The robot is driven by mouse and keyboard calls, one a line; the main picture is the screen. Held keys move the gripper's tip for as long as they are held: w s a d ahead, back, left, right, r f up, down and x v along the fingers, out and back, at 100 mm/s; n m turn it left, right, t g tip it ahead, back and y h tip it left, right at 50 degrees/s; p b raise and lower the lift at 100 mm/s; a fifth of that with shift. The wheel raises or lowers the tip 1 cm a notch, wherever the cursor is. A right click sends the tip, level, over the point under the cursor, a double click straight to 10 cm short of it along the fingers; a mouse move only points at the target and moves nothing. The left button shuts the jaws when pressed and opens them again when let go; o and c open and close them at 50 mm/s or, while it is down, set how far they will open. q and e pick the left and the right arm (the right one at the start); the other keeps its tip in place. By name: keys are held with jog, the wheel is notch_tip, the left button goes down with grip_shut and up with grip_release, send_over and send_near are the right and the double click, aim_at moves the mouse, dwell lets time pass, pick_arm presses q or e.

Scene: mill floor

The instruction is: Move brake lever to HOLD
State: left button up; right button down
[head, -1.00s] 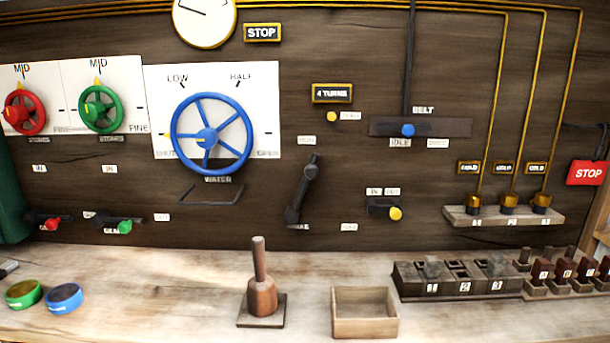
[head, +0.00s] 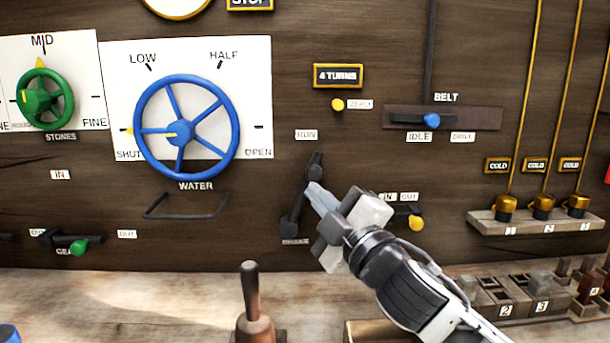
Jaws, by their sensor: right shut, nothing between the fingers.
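The brake lever (head: 296,212) is a dark bar on the wooden wall, above a partly covered label that seems to read BRAKE. It leans up and slightly right, its upper end below the RUN label (head: 306,134). My right gripper (head: 316,194) comes in from the lower right. Its fingers are shut and empty, with their tips at the lever's right side in the picture; I cannot tell whether they touch. No HOLD label shows; my gripper and arm cover the wall to the lower right of the lever. My left gripper is not in view.
The blue WATER wheel (head: 180,132) and a dark bar handle (head: 186,206) are left of the lever. A yellow knob (head: 416,222) sits to the right, close to my arm.

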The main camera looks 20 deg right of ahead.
jog(key=p+x, duration=0.2)
jog(key=x, duration=0.8)
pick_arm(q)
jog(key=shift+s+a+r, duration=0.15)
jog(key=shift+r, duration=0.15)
pick_arm(e)
jog(key=d+f, duration=0.2)
jog(key=d, duration=0.1)
jog(key=shift+d, duration=0.25)
